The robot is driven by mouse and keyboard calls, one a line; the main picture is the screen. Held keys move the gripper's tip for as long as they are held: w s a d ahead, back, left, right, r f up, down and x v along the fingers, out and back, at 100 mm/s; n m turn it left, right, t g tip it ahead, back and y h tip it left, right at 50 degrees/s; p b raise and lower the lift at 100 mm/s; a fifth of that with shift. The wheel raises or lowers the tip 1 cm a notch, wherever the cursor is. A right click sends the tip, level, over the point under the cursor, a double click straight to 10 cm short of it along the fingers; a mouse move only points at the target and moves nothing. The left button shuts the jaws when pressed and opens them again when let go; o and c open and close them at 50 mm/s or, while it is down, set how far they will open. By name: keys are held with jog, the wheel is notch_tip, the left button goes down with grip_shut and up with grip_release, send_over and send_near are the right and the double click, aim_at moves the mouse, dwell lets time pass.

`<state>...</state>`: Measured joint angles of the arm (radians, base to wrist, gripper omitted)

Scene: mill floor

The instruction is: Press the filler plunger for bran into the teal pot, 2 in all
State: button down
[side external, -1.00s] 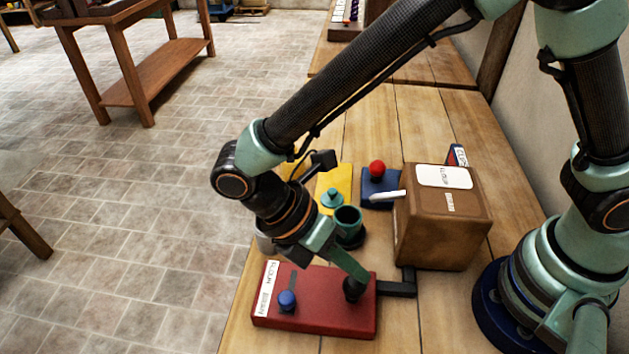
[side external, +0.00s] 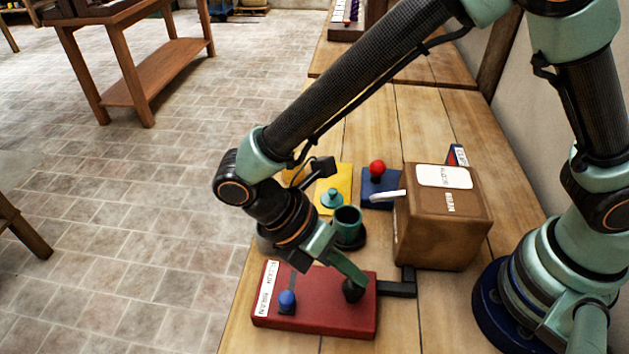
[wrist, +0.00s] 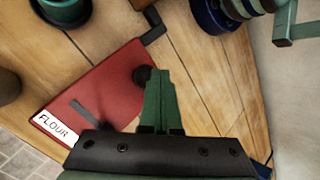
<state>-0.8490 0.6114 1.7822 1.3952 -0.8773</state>
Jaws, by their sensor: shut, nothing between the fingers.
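The red board (side external: 325,318) carries a black plunger knob (side external: 352,293) at its right and a blue selector knob (side external: 287,299) at the BRAN end of its slot. My gripper (side external: 359,280) is shut, its tips at the top of the black knob; whether they press it down I cannot tell. In the wrist view the fingertips (wrist: 156,72) sit beside the black knob (wrist: 143,74). The teal pot (side external: 347,219) stands upright on a dark round base, left of the brown filler box (side external: 437,230) with its white spout (side external: 387,196). The pot's contents are not visible.
A teal lid (side external: 332,200) lies on a yellow mat (side external: 342,178). A red ball knob (side external: 377,167) stands on a blue plate (side external: 381,187). A grey vessel is partly hidden behind my wrist. A black bracket (side external: 398,289) joins the board toward the box.

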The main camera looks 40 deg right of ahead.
aim_at(350, 284)
jog(key=shift+f, duration=0.4)
jog(key=shift+r, duration=0.1)
dwell(0.5)
jog(key=shift+r, duration=1.25)
jog(key=shift+r, duration=2.55)
notch_tip(350, 284, up, 4)
jog(key=shift+s+f, duration=0.1)
jog(key=shift+f, duration=0.05)
dwell(0.3)
